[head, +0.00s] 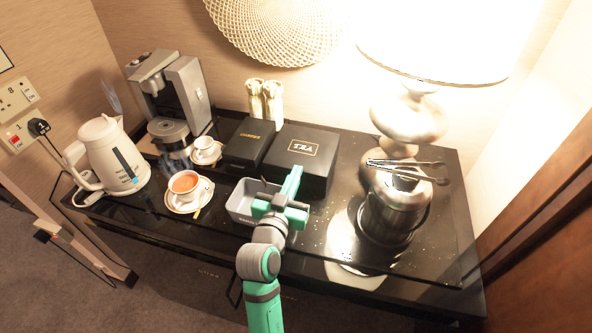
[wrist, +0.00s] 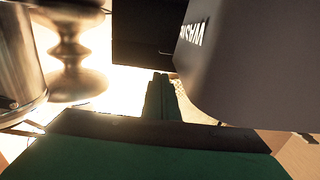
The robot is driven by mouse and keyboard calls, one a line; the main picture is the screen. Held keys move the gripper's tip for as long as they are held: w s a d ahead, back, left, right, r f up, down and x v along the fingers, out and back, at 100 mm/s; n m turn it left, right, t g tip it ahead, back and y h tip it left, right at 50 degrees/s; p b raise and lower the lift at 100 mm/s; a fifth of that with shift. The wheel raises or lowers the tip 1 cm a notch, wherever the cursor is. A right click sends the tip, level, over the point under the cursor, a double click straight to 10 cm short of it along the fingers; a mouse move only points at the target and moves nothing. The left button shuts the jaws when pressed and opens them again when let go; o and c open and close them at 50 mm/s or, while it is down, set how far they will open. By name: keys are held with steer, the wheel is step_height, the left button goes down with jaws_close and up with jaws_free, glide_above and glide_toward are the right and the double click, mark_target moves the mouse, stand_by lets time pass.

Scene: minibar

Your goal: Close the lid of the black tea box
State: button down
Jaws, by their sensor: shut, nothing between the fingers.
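The black tea box (head: 318,141) stands at the back middle of the counter. Its lid, with a gold-framed label, looks down and flat on top. In the wrist view, a dark box face at the top (wrist: 138,45) appears to be the tea box. My gripper (head: 294,174) is shut and empty, just in front of the tea box near its front side. Its closed fingers show in the wrist view (wrist: 160,90). Whether the fingertips touch the box cannot be told.
A grey waste bin (head: 238,206) stands close left of my gripper. A black coffee box (head: 247,146) is left of the tea box. A metal ice bucket with tongs (head: 392,213) and a lamp (head: 408,118) stand right. A teacup (head: 185,184), kettle (head: 108,154) and coffee machine (head: 184,88) are left.

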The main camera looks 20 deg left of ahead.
steer(key=shift+w+f, duration=0.1)
steer(key=shift+f, duration=0.85)
steer(key=shift+s, duration=0.3)
steer(key=shift+s+d, duration=0.1)
steer(key=shift+s, duration=0.2)
steer(key=s+r, duration=0.1)
steer(key=s, duration=0.9)
steer(key=shift+d+r, duration=0.35)
